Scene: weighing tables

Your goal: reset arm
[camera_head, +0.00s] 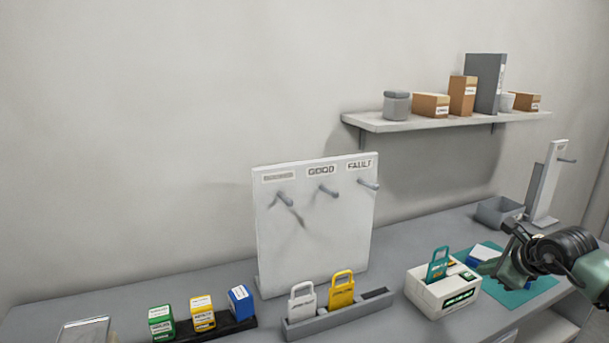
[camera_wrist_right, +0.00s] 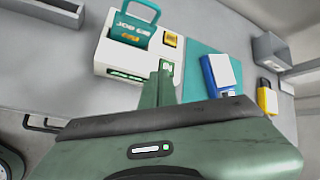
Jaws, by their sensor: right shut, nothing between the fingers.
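My right gripper (camera_head: 490,266) is at the right of the head view, above the teal mat (camera_head: 526,295) and just right of the white box. In the right wrist view its fingers (camera_wrist_right: 164,72) are together with nothing between them. The white box (camera_head: 424,295) has a teal tag (camera_head: 437,264) standing in its top; both also show in the right wrist view, the box (camera_wrist_right: 112,62) and the tag (camera_wrist_right: 134,22). A blue-and-white device (camera_wrist_right: 219,72) lies on the mat beside the fingers. My left gripper is not in view.
A white pegboard (camera_head: 315,238) with empty pegs stands at the back. A grey rack (camera_head: 340,315) holds a white and a yellow tag. Green, yellow and blue blocks stand at the left. A grey bin (camera_head: 497,212) and white stand (camera_head: 548,185) are behind my right arm. A shelf (camera_head: 440,122) hangs above.

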